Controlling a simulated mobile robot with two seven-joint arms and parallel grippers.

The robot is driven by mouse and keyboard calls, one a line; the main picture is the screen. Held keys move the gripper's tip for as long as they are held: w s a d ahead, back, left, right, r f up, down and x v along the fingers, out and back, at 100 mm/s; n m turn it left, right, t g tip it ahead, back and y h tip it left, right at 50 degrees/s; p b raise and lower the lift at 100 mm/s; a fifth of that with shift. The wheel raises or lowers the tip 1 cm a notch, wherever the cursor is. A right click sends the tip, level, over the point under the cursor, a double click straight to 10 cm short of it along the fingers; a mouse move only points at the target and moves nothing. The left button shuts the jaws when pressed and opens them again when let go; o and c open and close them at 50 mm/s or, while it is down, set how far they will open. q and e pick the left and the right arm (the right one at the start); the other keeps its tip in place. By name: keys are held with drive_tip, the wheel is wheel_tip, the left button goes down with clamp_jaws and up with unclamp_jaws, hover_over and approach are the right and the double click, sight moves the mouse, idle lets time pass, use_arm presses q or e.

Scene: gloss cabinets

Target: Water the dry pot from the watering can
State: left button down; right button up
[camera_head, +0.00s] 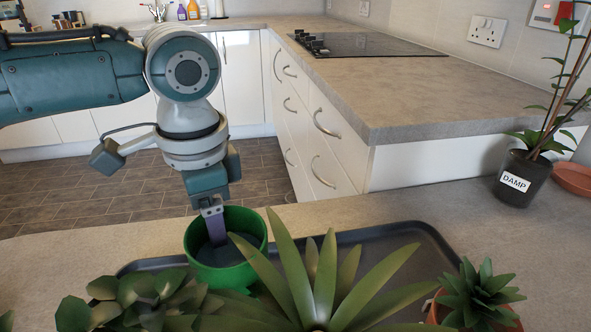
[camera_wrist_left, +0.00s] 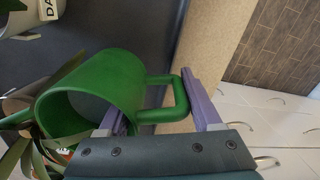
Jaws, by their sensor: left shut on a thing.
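The green watering can (camera_head: 258,232) is at the back left edge of the dark tray in the head view, its top open and dark grey inside. In the left wrist view the can (camera_wrist_left: 95,85) shows its square handle (camera_wrist_left: 180,98) between my purple fingers. My left gripper (camera_head: 213,228) is shut on this handle. Leaves hide the can's lower part, so I cannot tell whether it touches the tray. A dark pot labelled DAMP (camera_head: 510,196) stands at the right. A terracotta pot (camera_head: 438,312) is at the lower right. No "dry" label is readable. My right gripper is not in view.
A large spiky plant (camera_head: 322,285) and a broad-leaved plant (camera_head: 140,300) crowd the front. The dark tray (camera_head: 415,240) lies under them. A terracotta saucer (camera_head: 575,178) is at the right edge. Worktop between tray and DAMP pot is clear.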

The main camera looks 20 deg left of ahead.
use_arm(q)
drive_tip(key=shift+w+a+r+t+y+p, duration=0.15)
drive_tip(key=shift+r+t+y+p, duration=0.3)
drive_tip(key=shift+r+p, duration=0.95)
drive_tip(key=shift+f+p, duration=0.15)
drive_tip(key=shift+p, duration=0.25)
drive_tip(key=shift+r+t+y+p, duration=0.3)
drive_tip(key=shift+r+p, duration=0.3)
drive_tip(key=shift+p, duration=0.4)
drive_tip(key=shift+r, duration=0.1)
drive_tip(key=shift+r+y+p, duration=0.35)
drive_tip(key=shift+r+p, duration=0.1)
drive_tip(key=shift+p, duration=0.5)
drive_tip(key=shift+r+p, duration=0.2)
drive_tip(key=shift+p, duration=0.1)
drive_tip(key=shift+r+t+y+p, duration=0.4)
drive_tip(key=shift+r+p, duration=0.15)
drive_tip(key=shift+p, duration=0.3)
